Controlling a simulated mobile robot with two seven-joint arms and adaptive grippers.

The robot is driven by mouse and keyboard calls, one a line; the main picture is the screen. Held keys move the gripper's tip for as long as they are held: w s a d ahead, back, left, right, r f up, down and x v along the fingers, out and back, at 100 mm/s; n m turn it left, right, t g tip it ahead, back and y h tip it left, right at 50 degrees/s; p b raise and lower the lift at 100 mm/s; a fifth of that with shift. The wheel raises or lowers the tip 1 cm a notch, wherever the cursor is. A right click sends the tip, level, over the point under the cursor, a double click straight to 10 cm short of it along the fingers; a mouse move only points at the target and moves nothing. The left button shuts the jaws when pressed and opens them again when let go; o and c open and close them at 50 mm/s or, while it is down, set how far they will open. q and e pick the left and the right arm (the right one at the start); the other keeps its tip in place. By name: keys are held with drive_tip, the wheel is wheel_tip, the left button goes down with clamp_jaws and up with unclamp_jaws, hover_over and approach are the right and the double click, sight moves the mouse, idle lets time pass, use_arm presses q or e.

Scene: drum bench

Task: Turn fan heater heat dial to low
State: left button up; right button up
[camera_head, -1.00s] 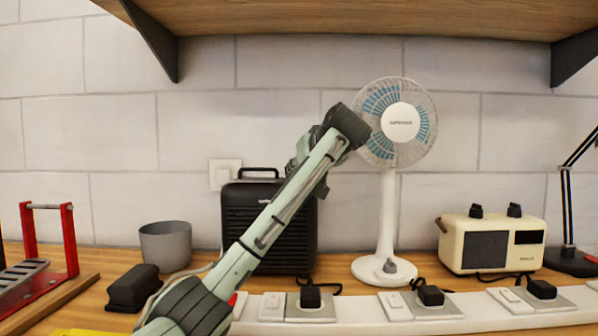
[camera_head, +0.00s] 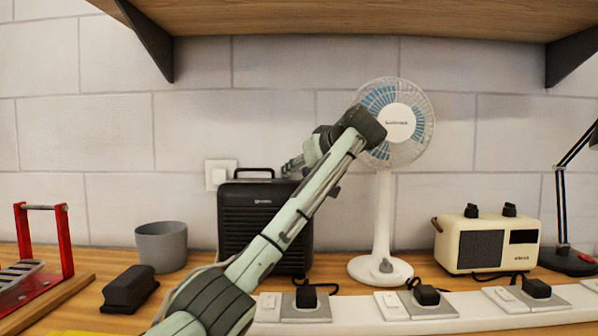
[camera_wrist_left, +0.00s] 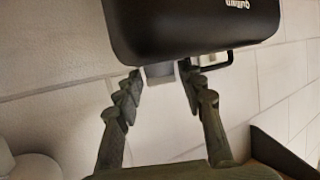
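The black fan heater (camera_head: 262,222), with a ribbed front and a top handle, stands on the bench against the wall. My left gripper (camera_head: 290,167) points left beside the heater's top right corner, with its forearm crossing in front of the heater's right side. In the left wrist view, the heater (camera_wrist_left: 190,25) fills the top, seen inverted, and my left gripper (camera_wrist_left: 158,88) is open. A small grey block (camera_wrist_left: 160,72) shows between the fingertips at the heater's edge; I cannot tell whether it is the heat dial or whether the fingers touch it. My right gripper is not in view.
A white desk fan (camera_head: 385,210) stands right of the heater, behind my arm. A grey cup (camera_head: 161,246) is left of it. A cream radio (camera_head: 487,243) stands farther right. A white power strip (camera_head: 360,312) runs along the front. A shelf (camera_head: 330,18) hangs above.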

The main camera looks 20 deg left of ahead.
use_arm(q)
drive_tip(key=v, duration=1.2)
idle(0.4)
